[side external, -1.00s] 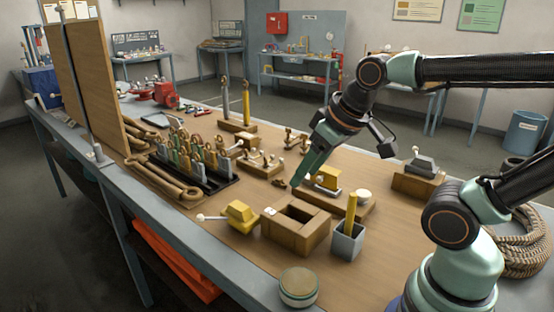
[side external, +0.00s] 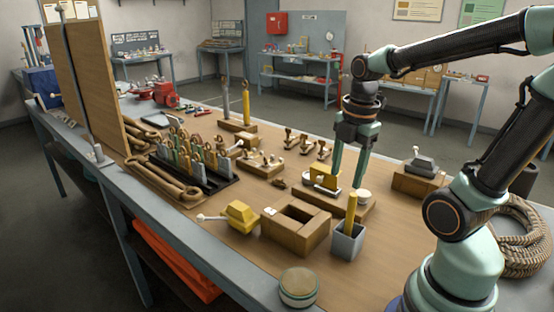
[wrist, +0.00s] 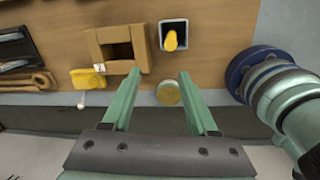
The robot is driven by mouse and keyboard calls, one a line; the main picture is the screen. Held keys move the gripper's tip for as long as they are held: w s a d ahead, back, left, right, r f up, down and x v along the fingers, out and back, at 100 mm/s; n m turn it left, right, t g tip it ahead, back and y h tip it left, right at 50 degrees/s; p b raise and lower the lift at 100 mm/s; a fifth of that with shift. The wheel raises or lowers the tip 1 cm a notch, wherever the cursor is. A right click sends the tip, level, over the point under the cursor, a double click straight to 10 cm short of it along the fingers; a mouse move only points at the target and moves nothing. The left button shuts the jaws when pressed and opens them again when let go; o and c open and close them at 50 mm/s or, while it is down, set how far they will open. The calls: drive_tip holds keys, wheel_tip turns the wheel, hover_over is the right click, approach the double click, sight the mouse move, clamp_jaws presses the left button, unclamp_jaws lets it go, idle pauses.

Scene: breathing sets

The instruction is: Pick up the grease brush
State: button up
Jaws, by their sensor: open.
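The grease brush (side external: 352,210) appears to be the yellow-handled item standing upright in a small grey square cup (side external: 347,243). Its bristle end is hidden inside the cup. In the wrist view the yellow handle (wrist: 171,41) shows in the dark opening of the cup (wrist: 179,24), beyond my fingertips. My gripper (side external: 346,180) points down with its fingers apart and empty, above and behind the cup in the side view. In the wrist view my gripper (wrist: 159,74) has nothing between its tips except a view of the bench and a round tin below.
An open wooden box (side external: 297,229) stands left of the cup, with a yellow block (side external: 240,216) beyond it. A round tin (side external: 299,287) is near the front edge. A wooden base with yellow hardware (side external: 324,178) is close to my fingers. Coiled rope (side external: 525,240) lies right.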

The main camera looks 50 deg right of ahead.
sight(355, 195)
drive_tip(key=d+n, duration=0.1)
drive_tip(key=n, duration=0.1)
drive_tip(key=s+d+n+g, duration=0.1)
drive_tip(key=shift+s+d+f+n, duration=0.1)
drive_tip(key=shift+s+f+n, duration=0.05)
drive_tip(key=shift+f+n, duration=0.25)
drive_tip(key=shift+s+d+f+n, duration=0.15)
drive_tip(key=shift+f+n, duration=0.1)
drive_tip(key=shift+n, duration=0.15)
wheel_tip(355, 195, down, 6)
drive_tip(key=shift+w+d+f, duration=0.1)
drive_tip(key=shift+w+f, duration=0.05)
drive_tip(key=shift+f, duration=1.3)
drive_tip(key=shift+w+d+f, duration=0.1)
drive_tip(key=shift+f, duration=1.3)
clamp_jaws()
